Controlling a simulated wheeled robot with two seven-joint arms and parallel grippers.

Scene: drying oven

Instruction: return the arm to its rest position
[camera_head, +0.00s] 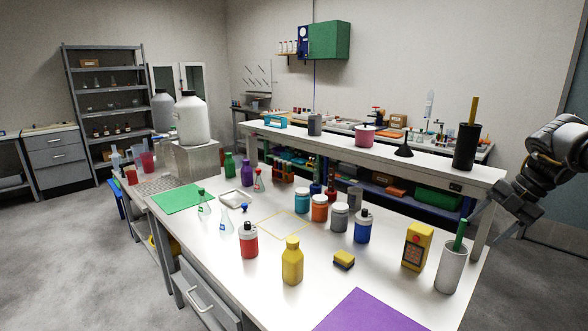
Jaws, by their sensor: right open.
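My right arm (548,178) comes in from the right edge, its dark links bent over the right end of the white bench. My right gripper (492,214) points down and left beside the bench's raised shelf. Its jaws are open, and I see nothing held between them. In the picture it lies just above a grey cylindrical holder (450,270) with a green stick in it; whether it touches the shelf edge I cannot tell. My left gripper is not in view.
A yellow device (416,247) stands left of the holder. A black cylinder (465,147) stands on the shelf's right end. Several bottles and jars, among them a yellow bottle (292,262), crowd the bench's middle. A purple mat (368,312) lies in front. Floor right of the bench looks clear.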

